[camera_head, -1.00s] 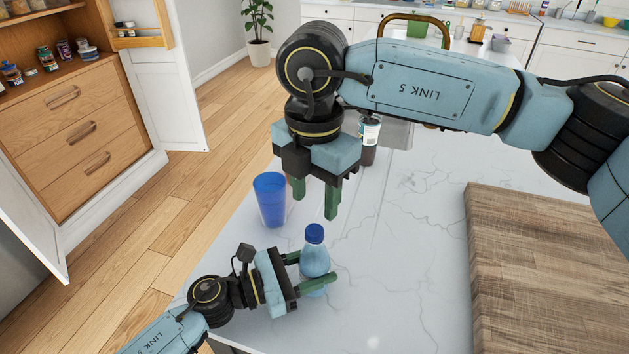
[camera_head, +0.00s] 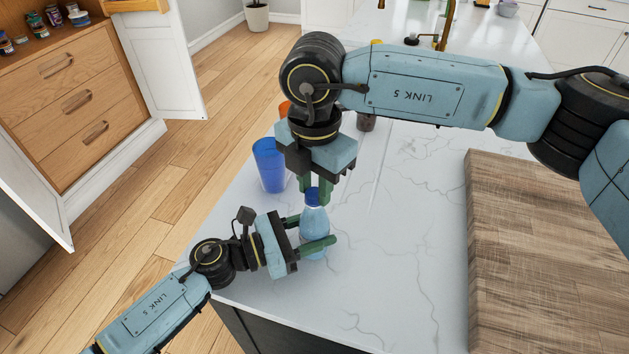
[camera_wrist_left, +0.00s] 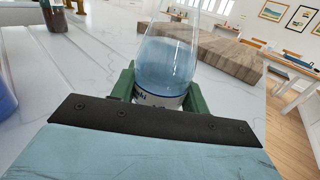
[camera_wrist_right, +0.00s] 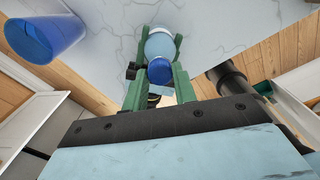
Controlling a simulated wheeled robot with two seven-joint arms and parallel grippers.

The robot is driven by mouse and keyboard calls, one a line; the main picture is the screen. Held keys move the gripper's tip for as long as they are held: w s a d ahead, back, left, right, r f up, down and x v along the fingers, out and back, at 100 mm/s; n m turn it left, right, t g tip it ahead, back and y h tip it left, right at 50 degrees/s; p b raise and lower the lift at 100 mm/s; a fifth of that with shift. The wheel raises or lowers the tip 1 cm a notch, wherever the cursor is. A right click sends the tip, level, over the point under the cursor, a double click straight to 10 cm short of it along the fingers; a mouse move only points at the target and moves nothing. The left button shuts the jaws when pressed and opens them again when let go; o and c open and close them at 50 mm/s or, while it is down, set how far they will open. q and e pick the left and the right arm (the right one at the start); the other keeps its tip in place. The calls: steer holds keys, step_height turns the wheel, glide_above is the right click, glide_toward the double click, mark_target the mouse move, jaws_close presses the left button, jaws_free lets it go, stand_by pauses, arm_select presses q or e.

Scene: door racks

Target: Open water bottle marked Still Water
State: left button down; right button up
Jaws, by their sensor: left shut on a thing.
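A clear bottle (camera_head: 314,222) with bluish water and a blue cap (camera_head: 312,194) stands upright near the counter's left edge. In the left wrist view the bottle (camera_wrist_left: 168,66) has a label partly hidden by the jaws, and its wording is not readable as Still Water. My left gripper (camera_head: 311,232) is shut around the bottle's body from the left. My right gripper (camera_head: 314,188) points down from above, its green fingers at the cap's height. In the right wrist view the fingers flank the blue cap (camera_wrist_right: 159,70), with a small gap seeming to remain on each side.
A blue cup (camera_head: 269,165) stands behind and left of the bottle, close to my right gripper. An orange item (camera_head: 285,108) and a dark jar (camera_head: 366,122) are partly hidden behind my right arm. A wooden board (camera_head: 545,230) lies at right. The marble counter between is clear.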

jaws_close()
steer(key=n, duration=1.3)
steer(key=shift+a+n, duration=0.1)
steer(key=shift+n, duration=0.2)
steer(key=n, duration=0.3)
steer(key=shift+r+n, duration=0.1)
steer(key=shift+n, duration=0.3)
steer(key=n, duration=0.3)
steer(key=shift+s+n, duration=0.1)
steer(key=shift+n, duration=0.2)
steer(key=n, duration=1.2)
steer(key=shift+n, duration=0.4)
steer(key=n, duration=1)
steer(key=shift+n, duration=0.4)
steer(key=n, duration=0.3)
steer(key=shift+n, duration=0.3)
steer(key=n, duration=0.6)
steer(key=shift+d+r, duration=0.1)
steer(key=shift+d, duration=0.1)
